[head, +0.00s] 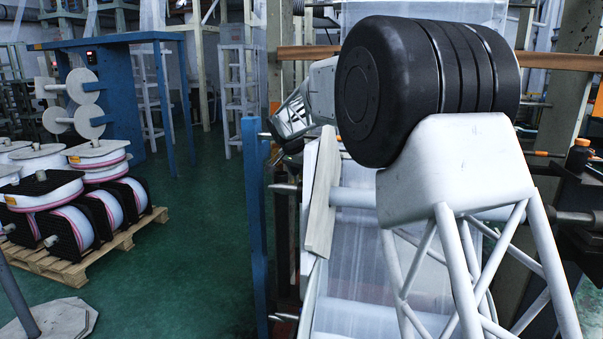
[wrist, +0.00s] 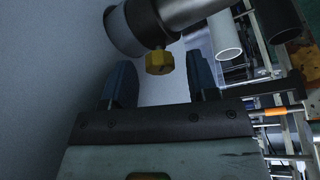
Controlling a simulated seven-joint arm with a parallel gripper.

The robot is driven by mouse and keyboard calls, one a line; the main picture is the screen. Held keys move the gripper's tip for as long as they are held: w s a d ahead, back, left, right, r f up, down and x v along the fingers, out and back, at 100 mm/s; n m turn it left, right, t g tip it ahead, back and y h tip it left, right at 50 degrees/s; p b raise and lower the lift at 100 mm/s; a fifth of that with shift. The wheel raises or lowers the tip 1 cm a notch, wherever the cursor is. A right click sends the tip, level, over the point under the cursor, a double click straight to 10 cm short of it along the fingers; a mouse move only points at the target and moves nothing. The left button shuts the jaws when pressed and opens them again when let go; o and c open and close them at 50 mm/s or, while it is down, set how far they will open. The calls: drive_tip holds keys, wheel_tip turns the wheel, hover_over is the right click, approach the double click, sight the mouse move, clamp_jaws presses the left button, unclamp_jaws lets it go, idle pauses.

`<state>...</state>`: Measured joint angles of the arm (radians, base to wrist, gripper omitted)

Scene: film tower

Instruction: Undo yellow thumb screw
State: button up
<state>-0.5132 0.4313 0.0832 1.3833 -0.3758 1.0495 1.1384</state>
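The yellow thumb screw (wrist: 159,62) shows in the wrist view, sticking out below a dark collar (wrist: 128,33) on a grey metal shaft (wrist: 185,10). My gripper (wrist: 160,80) is open, with one dark finger on each side of the screw and a visible gap to both. I cannot tell how deep the screw sits between the fingers. In the head view my arm's black joint and white links fill the middle right. The screw cannot be made out there, and the gripper is mostly hidden behind the arm.
A pale wall-like surface (wrist: 50,70) lies close on the left in the wrist view. A grey tube (wrist: 224,35) hangs right of the gripper. In the head view, a blue post (head: 254,220) stands left of the machine. A pallet (head: 85,255) with spools is farther left, with open green floor between.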

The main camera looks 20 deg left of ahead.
drive_tip(key=shift+r, duration=0.1)
drive_tip(key=v, duration=0.7)
drive_tip(key=shift+s+r, duration=0.15)
drive_tip(key=shift+r, duration=0.1)
drive_tip(key=shift+a, duration=0.1)
idle(0.4)
drive_tip(key=w+m+g+h, duration=0.1)
drive_tip(key=m, duration=0.3)
drive_tip(key=w+a+m+g, duration=0.1)
drive_tip(key=m+g, duration=0.1)
drive_tip(key=m, duration=0.3)
drive_tip(key=w+a+m+g+h, duration=0.1)
drive_tip(key=m, duration=0.3)
drive_tip(key=shift+w+m+h, duration=0.3)
